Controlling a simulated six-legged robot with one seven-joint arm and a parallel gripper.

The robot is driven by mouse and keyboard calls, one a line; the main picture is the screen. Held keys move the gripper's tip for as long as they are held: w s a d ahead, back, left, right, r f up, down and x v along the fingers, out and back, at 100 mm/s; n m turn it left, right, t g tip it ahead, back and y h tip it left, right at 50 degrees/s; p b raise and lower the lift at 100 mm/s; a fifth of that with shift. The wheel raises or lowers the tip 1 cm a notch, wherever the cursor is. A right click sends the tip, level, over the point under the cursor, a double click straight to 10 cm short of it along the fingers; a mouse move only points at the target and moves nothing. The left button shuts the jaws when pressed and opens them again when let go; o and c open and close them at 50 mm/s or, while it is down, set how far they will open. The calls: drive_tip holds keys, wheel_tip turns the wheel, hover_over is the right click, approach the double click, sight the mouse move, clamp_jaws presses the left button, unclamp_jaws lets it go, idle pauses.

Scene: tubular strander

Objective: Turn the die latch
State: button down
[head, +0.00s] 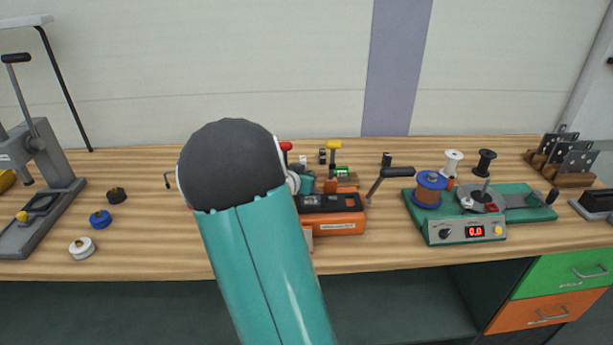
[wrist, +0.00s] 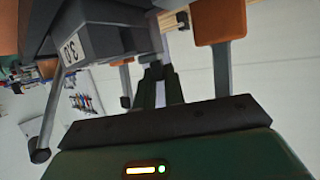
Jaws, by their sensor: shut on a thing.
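In the wrist view my gripper (wrist: 158,72) is shut, with its two dark fingers close together. The fingertips meet at a small grey part, which looks like the die latch, beside a dark grey block (wrist: 95,42) marked "3.0". The contact itself is dim and partly hidden. In the head view an orange machine (head: 338,222) stands on the bench, and my teal arm with its dark rounded joint covers its left part. My gripper and the latch are hidden there.
In the wrist view a lever with a black ball end (wrist: 40,155) hangs left, and an orange-topped grey part (wrist: 219,25) is close right. In the head view a crank handle (head: 397,172) and a green winder unit (head: 466,230) stand right.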

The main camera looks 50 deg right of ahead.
drive_tip(key=c, duration=1.5)
unclamp_jaws()
drive_tip(key=shift+a, duration=0.1)
drive_tip(key=v, duration=1.3)
drive_tip(key=shift+s+a+r, duration=0.1)
drive_tip(key=shift+a+r, duration=0.05)
drive_tip(key=shift+a, duration=0.15)
